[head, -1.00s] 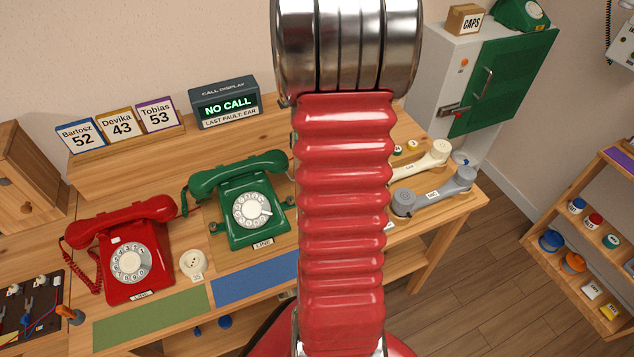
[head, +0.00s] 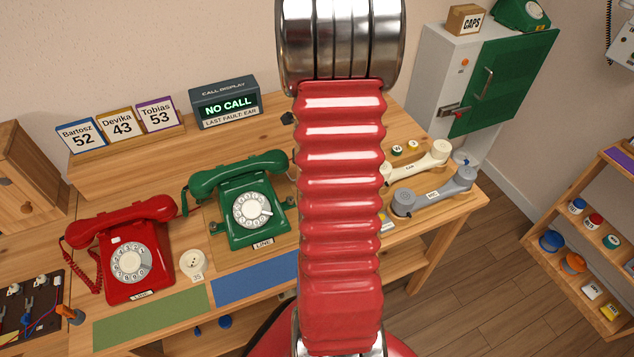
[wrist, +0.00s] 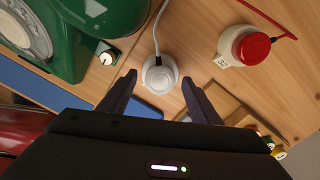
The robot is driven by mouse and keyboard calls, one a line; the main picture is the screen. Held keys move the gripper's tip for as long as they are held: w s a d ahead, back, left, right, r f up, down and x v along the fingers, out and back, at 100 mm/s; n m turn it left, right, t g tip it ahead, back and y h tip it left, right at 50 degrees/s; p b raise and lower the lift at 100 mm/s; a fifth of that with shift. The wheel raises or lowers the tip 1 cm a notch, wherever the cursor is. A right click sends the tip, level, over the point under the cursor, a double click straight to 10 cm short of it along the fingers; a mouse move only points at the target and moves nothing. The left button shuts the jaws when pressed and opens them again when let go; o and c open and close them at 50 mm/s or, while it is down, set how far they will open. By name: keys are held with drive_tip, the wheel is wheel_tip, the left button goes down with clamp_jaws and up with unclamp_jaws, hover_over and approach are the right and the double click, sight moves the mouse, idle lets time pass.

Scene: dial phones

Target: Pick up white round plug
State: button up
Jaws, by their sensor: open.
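The white round plug (wrist: 159,76), with a pale cord running up from it, shows in the wrist view on the wooden desk. It lies between the dark fingertips of my gripper (wrist: 158,80), with a gap on both sides. The gripper is open and empty. I cannot tell how high the fingertips are above the desk. In the head view my red arm hides the plug and the gripper.
A red round plug (wrist: 255,49) sits in a white base marked 32, right of the plug. A white round socket (head: 193,263) is beside the red phone (head: 130,258).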

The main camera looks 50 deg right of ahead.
drive_tip(key=shift+c, duration=0.6)
drive_tip(key=c, duration=0.9)
